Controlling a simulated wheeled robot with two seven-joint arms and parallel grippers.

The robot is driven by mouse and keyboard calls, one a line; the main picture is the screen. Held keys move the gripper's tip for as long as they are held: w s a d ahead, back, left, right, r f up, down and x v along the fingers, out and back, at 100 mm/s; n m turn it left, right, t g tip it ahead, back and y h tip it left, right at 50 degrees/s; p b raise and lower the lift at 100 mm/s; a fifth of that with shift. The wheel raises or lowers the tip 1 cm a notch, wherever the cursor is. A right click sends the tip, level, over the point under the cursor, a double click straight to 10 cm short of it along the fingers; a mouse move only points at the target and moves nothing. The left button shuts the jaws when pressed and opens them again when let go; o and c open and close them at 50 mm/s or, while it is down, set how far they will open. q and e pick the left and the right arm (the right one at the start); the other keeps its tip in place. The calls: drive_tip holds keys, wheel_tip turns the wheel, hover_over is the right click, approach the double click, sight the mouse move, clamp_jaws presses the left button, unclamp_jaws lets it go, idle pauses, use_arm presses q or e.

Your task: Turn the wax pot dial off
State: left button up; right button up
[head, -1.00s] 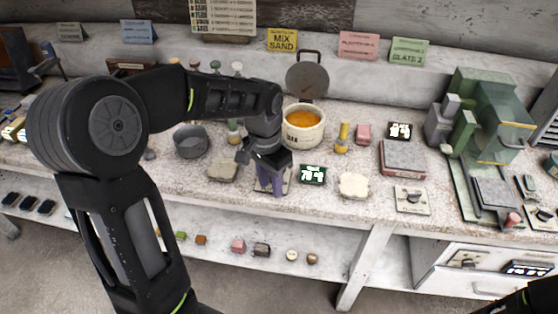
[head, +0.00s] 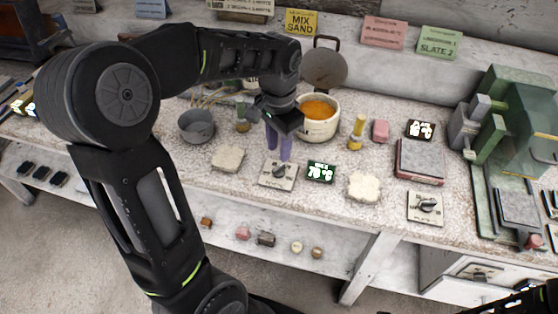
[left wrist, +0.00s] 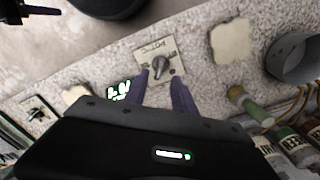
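The dial (head: 279,171) is a dark knob on a pale plate at the counter's front, below the wax pot (head: 319,118), a cream pot of orange wax. It also shows in the left wrist view (left wrist: 158,66), its knob lying slantwise; the markings are too small to read. My left gripper (head: 279,149) has two purple fingers above and just behind the dial plate. The fingers are apart with nothing between them, and the left wrist view shows the gap (left wrist: 161,88) facing the knob. My right gripper is not clearly visible.
A lit display (head: 320,172) stands right of the dial. A flat stone (head: 228,158) lies left of it and a pale slab (head: 363,188) farther right. A grey bowl (head: 197,126) stands at left. Another dial plate (head: 425,207) lies at right.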

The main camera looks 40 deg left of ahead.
sight(279, 167)
use_arm(q)
wheel_tip(279, 167, down, 6)
drive_tip(key=shift+f, duration=0.1)
drive_tip(key=shift+c, duration=0.2)
clamp_jaws()
idle(0.6)
